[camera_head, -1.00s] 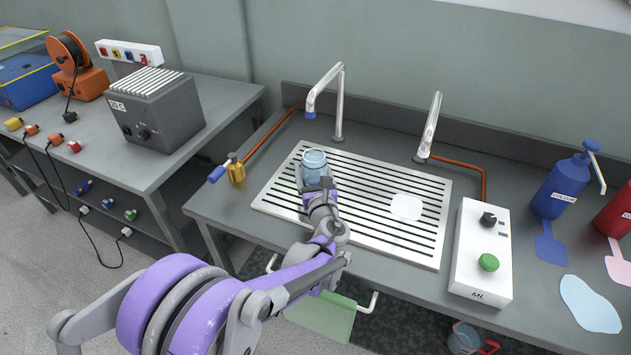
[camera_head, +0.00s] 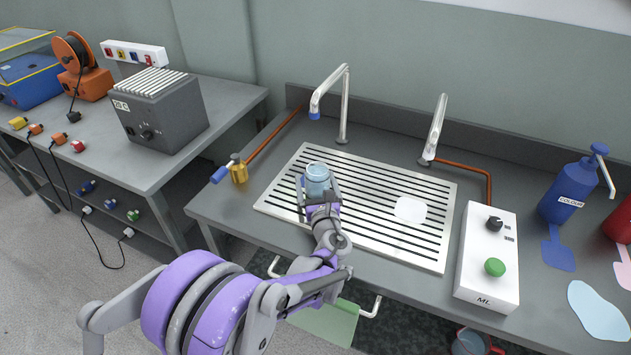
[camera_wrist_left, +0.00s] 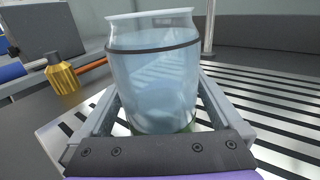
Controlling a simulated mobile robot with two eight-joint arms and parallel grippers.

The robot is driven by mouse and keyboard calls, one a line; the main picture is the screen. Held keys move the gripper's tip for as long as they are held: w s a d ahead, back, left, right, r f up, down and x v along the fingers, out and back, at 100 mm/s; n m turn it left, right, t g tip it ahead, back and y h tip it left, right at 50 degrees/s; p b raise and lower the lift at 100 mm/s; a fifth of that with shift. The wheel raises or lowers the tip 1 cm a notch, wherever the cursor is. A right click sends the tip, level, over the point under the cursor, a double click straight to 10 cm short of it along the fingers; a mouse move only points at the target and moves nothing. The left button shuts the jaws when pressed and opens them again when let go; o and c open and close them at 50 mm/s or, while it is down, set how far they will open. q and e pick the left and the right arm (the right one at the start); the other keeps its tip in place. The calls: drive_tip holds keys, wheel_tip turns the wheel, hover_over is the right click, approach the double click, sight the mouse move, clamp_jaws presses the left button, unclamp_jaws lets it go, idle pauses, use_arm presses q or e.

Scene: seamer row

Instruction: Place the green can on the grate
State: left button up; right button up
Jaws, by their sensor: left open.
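A clear, can-shaped jar with pale blue contents (camera_head: 316,178) stands upright on the slotted grate (camera_head: 431,252), near its back left part. In the left wrist view the jar (camera_wrist_left: 155,80) has a dark ring below its rim and some green at its base; I see no wholly green can. My left gripper (camera_head: 319,188) is open, with one finger on each side of the jar. Whether a finger touches it, I cannot tell. The grate (camera_wrist_left: 285,90) also shows beneath it. My right gripper is not in view.
Two taps (camera_head: 343,105) (camera_head: 434,130) rise behind the grate. A brass valve with a blue end (camera_head: 238,170) stands left of it. A white control box with a green button (camera_head: 488,255) is at the right. A pale patch (camera_head: 410,209) lies on the grate.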

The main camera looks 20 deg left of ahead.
use_arm(q)
drive_tip(key=shift+r, duration=0.25)
drive_tip(key=v, duration=1.2)
